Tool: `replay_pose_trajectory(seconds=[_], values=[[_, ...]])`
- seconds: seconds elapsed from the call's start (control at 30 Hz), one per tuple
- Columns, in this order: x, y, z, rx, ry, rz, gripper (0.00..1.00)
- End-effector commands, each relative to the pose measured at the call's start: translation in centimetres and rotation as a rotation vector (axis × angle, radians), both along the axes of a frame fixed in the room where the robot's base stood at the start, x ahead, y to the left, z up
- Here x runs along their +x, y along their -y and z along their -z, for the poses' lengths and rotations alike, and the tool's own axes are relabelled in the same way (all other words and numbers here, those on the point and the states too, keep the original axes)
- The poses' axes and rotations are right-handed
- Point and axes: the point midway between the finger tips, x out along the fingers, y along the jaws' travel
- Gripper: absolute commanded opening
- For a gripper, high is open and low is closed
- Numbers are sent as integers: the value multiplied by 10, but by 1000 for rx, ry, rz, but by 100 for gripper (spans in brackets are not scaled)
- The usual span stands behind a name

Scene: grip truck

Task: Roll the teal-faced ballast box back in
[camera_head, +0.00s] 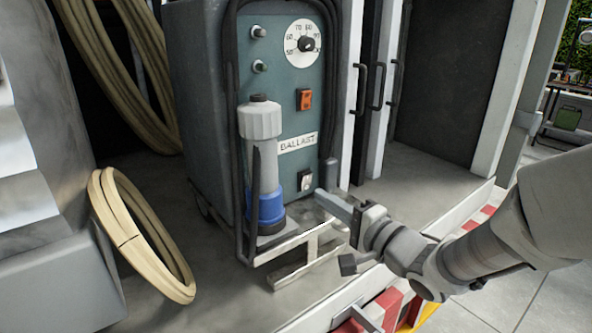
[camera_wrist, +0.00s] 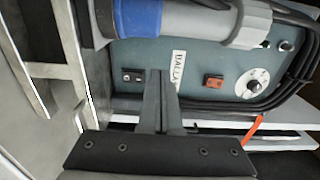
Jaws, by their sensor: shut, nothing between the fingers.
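The teal-faced ballast box (camera_head: 285,82) stands upright on the truck floor, its face toward me. The face has a dial, an orange switch, a "BALLAST" label and a lower black switch. My gripper (camera_head: 324,198) is shut and empty, its fingers pointing at the lower right of the face. In the wrist view, the closed fingers (camera_wrist: 161,76) overlap the teal face (camera_wrist: 205,57) between the label and the lower switch. I cannot tell whether they touch it. A grey and blue plug (camera_head: 262,150) hangs at the front of the box and hides part of the face.
A pale metal step frame (camera_head: 308,247) sticks out below the box. Tan cable coils (camera_head: 135,232) lie to the left. Dark door handles (camera_head: 360,90) stand right of the box. The truck floor (camera_head: 425,180) is clear at right, ending at a red and white edge.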

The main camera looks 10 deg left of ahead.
Motion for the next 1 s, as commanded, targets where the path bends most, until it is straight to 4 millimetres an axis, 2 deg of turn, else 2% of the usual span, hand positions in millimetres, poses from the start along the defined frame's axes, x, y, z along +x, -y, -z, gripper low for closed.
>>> replay_pose_trajectory(seconds=[0.17,0.63,0.8,1.0], values=[[14,-18,1,1,1,-5,0],[76,-88,2,-1,1,-2,0],[88,-100,0,-1,1,0,0],[92,-103,0,-1,0,1,0]])
